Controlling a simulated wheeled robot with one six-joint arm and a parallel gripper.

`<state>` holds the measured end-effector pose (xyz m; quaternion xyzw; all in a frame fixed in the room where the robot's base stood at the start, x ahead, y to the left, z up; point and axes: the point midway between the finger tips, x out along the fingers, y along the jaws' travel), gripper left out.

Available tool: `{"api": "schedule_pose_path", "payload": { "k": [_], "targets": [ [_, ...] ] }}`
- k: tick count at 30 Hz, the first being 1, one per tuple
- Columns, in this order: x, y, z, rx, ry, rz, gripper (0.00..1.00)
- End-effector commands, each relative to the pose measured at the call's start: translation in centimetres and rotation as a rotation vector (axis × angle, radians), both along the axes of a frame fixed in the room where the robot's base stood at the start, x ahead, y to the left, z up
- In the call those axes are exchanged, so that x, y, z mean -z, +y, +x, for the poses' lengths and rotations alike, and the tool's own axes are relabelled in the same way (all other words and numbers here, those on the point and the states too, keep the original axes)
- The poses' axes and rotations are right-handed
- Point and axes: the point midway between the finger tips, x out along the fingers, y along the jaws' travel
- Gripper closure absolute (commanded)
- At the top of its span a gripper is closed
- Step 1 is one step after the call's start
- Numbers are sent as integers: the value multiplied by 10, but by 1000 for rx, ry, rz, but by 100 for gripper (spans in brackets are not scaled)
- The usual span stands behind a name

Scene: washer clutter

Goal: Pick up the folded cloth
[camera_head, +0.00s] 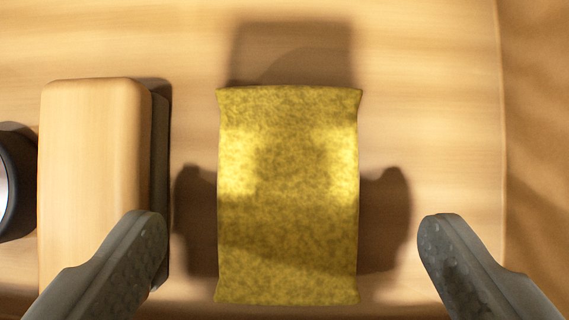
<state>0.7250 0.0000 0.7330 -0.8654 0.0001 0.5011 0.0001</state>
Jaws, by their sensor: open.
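The folded cloth (287,200) is mottled yellow and roughly rectangular. It lies on a light wooden surface in the middle of the view, its long side running up and down the picture. My gripper (290,228) is open and empty, with its two grey fingers at the lower left and lower right. The cloth lies between the fingers in the picture, apart from both. The gripper's shadow falls on the cloth and on the wood around it. The height of the fingers above the surface is hard to tell.
A wooden block-like object (92,170) with a dark layer along its right side stands left of the cloth; the left finger overlaps it in the picture. A round dark-rimmed metallic object (12,180) is cut off at the left edge. The wood (455,120) right of the cloth is clear up to its edge.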

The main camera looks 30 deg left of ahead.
Motion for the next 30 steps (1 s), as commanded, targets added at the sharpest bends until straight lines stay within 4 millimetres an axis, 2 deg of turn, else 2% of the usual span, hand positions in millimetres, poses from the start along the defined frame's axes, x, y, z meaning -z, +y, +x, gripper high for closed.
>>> {"api": "schedule_pose_path", "payload": {
  "k": [6, 15, 17, 22, 24, 30],
  "targets": [
    [26, 2, 13, 0, 3, 0, 15],
    [31, 2, 16, 0, 0, 0, 15],
    [31, 2, 16, 0, 0, 0, 25],
    [31, 2, 16, 0, 0, 0, 59],
    [31, 2, 16, 0, 0, 0, 67],
    [30, 2, 16, 0, 0, 0, 67]
  ]
}}
